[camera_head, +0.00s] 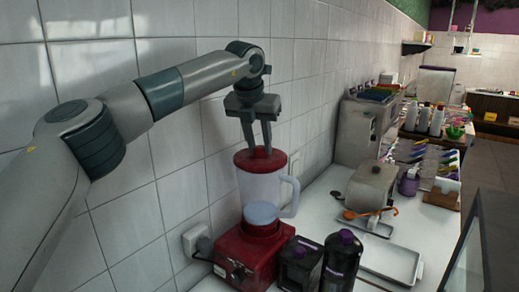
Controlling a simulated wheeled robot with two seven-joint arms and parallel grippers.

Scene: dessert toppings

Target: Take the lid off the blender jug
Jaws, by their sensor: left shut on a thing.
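The blender jug (261,188) is clear with a handle on its right side. It stands upright on a red blender base (247,252) on the counter. A red lid (250,161) sits at the top of the jug. My left gripper (261,151) points down from above, its fingers shut on the middle of the lid. The exact part between the fingertips is too small to make out. I see no gap between lid and jug. My right gripper is not in view.
Dark bottles (341,262) with purple caps stand right of the base. Metal trays (391,260) and a grey machine (371,186) stand farther along the white counter. The tiled wall (170,150) is close behind the jug. The space above the jug is clear except for my arm.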

